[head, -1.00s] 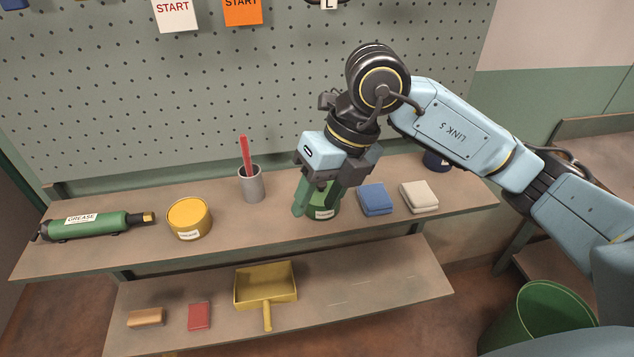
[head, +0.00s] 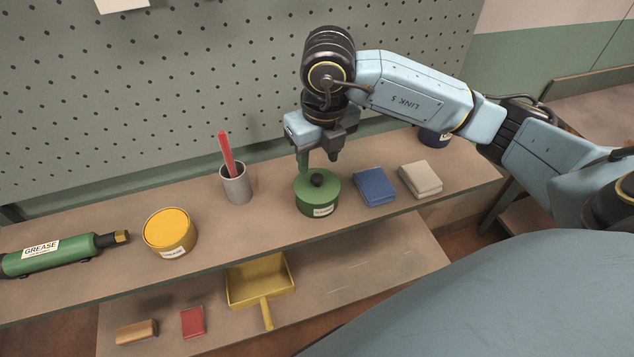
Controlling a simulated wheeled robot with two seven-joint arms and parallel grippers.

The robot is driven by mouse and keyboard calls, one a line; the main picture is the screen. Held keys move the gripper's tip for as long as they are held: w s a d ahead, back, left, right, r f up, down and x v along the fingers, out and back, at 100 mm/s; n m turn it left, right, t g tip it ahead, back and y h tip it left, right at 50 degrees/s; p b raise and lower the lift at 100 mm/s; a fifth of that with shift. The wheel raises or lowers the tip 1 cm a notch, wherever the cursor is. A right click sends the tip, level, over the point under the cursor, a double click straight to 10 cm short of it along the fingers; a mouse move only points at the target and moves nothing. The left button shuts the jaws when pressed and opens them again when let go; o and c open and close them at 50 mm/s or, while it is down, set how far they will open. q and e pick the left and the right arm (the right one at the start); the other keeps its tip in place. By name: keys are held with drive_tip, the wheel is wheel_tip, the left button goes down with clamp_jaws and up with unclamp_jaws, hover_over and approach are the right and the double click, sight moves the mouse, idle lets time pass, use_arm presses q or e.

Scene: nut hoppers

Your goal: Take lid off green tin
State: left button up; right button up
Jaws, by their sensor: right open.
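The green tin (head: 318,205) stands upright on the upper shelf, with a pale label on its front. My left gripper is not in view.
A grey cup (head: 237,187) with a red stick and a yellow tin (head: 170,232) stand left of the green tin. Folded blue cloth (head: 374,187) and cream cloth (head: 421,179) lie close on its right. The pegboard (head: 200,80) rises behind.

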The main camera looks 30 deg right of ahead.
sight(317, 177)
wheel_tip(317, 177, down, 2)
drive_tip(key=shift+d+f, duration=0.1)
drive_tip(key=shift+w+f, duration=0.25)
drive_tip(key=shift+f, duration=1.2)
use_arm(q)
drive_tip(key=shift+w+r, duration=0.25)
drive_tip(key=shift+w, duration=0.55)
use_arm(e)
clamp_jaws()
